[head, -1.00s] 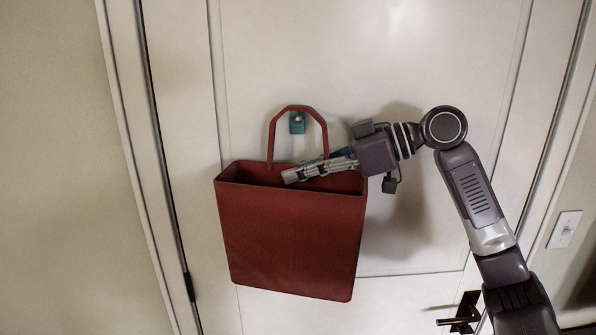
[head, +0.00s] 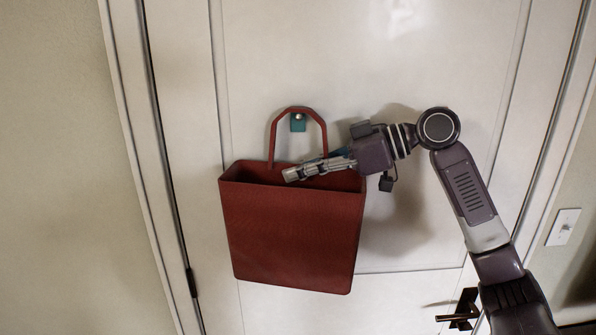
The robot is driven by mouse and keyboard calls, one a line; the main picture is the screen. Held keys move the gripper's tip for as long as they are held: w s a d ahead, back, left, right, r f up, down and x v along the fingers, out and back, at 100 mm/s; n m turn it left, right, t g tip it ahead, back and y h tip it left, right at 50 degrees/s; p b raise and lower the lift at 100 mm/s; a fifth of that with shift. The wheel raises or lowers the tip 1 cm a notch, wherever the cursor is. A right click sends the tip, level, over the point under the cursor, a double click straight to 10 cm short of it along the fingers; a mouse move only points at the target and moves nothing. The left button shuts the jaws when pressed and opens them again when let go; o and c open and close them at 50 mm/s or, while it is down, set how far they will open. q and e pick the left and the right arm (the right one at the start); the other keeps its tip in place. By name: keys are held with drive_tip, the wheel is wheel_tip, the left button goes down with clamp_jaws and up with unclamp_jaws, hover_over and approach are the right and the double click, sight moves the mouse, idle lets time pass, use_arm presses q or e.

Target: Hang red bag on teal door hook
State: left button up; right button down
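The red bag (head: 292,235) is in front of the white door, its handle loop (head: 298,111) standing up. The teal door hook (head: 298,124) shows inside the loop, just below the top of the handle. I cannot tell whether the handle rests on the hook. My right gripper (head: 291,174) reaches in from the right across the bag's open top, in front of the handle's lower right part. Its fingers lie close together at the bag's mouth; what is between them cannot be made out. My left gripper is not in view.
The white door (head: 400,70) fills the middle of the view. A dark door handle (head: 462,312) is at the lower right, and a light switch (head: 563,228) is on the right wall. A hinge (head: 191,283) is on the left door edge. The door left of the bag is clear.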

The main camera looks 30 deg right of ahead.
drive_tip(key=c, duration=2.6)
unclamp_jaws()
drive_tip(key=shift+w+d+f, duration=0.1)
drive_tip(key=shift+w+d, duration=0.05)
drive_tip(key=shift+d, duration=0.05)
drive_tip(key=shift+c, duration=0.2)
drive_tip(key=o, duration=0.6)
drive_tip(key=shift+w+d, duration=0.1)
drive_tip(key=shift+c, duration=0.2)
